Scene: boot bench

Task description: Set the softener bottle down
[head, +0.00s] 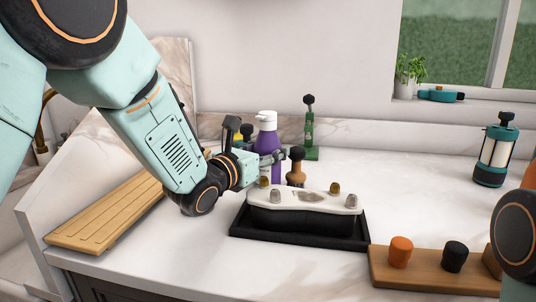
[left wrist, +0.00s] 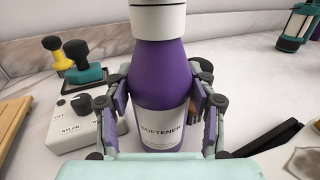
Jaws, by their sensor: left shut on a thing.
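My right gripper is not in view.
A black tray (head: 238,229) holds a pale-topped dark object (head: 308,197) just in front. A brown-handled brush (head: 296,168) and green stand (head: 311,135) are close by. A white knobbed box (left wrist: 65,132) sits left of the bottle. The counter towards the lantern (head: 496,150) is clear.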

